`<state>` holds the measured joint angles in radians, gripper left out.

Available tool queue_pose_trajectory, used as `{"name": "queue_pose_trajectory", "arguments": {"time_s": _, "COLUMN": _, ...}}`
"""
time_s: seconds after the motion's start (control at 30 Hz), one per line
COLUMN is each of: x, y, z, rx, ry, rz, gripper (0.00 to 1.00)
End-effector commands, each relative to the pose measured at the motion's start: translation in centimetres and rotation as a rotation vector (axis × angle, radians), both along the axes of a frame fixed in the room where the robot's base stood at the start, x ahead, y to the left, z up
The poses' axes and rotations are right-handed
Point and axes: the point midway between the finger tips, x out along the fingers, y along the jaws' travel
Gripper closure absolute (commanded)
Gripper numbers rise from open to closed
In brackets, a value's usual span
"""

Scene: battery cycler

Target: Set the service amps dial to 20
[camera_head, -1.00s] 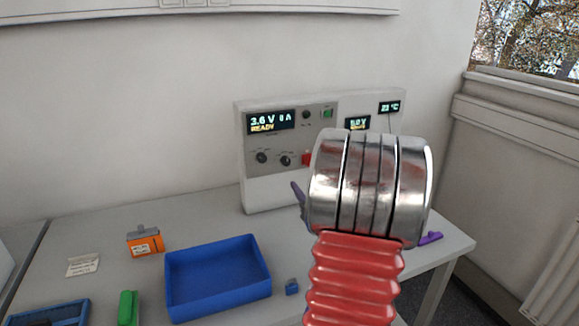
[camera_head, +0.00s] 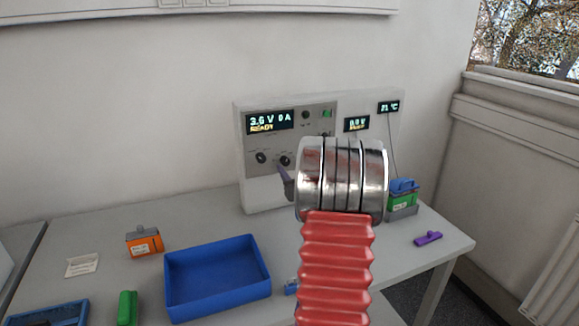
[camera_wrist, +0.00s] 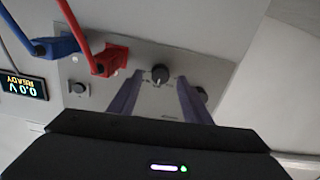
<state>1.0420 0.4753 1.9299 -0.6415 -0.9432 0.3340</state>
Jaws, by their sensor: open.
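The cycler panel (camera_head: 318,123) stands at the back of the table; its display (camera_head: 270,121) reads 3.6 V, 0 A, READY. Two black dials sit below the display, a left dial (camera_head: 261,157) and a right dial (camera_head: 285,160). Their labels are too small to read. In the wrist view, which looks upside down, the right dial (camera_wrist: 160,73) lies between the fingertips of my gripper (camera_wrist: 159,80), and the left dial (camera_wrist: 201,95) is partly behind a finger. My gripper is open and empty; contact cannot be told. In the head view, one finger (camera_head: 286,182) shows below the right dial.
A red plug (camera_wrist: 108,62) and a blue plug (camera_wrist: 55,45) with cables sit close to the fingers. A blue tray (camera_head: 215,280), an orange battery (camera_head: 145,242), a green battery (camera_head: 403,196) and a purple object (camera_head: 428,238) are on the table.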

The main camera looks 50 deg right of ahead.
Motion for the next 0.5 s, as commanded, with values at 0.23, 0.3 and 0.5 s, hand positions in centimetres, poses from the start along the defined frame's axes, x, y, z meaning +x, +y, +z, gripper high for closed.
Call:
{"name": "queue_pose_trajectory", "arguments": {"time_s": 0.23, "x": 1.8, "y": -1.0, "z": 0.0, "rx": 0.000, "ry": 0.000, "rz": 0.001, "gripper": 0.56}}
{"name": "queue_pose_trajectory", "arguments": {"time_s": 0.3, "x": 2.0, "y": -1.1, "z": 0.0, "rx": 0.000, "ry": 0.000, "rz": 0.001, "gripper": 0.56}}
{"name": "queue_pose_trajectory", "arguments": {"time_s": 0.5, "x": 2.0, "y": -1.1, "z": 0.0, "rx": 0.000, "ry": 0.000, "rz": 0.001, "gripper": 0.56}}
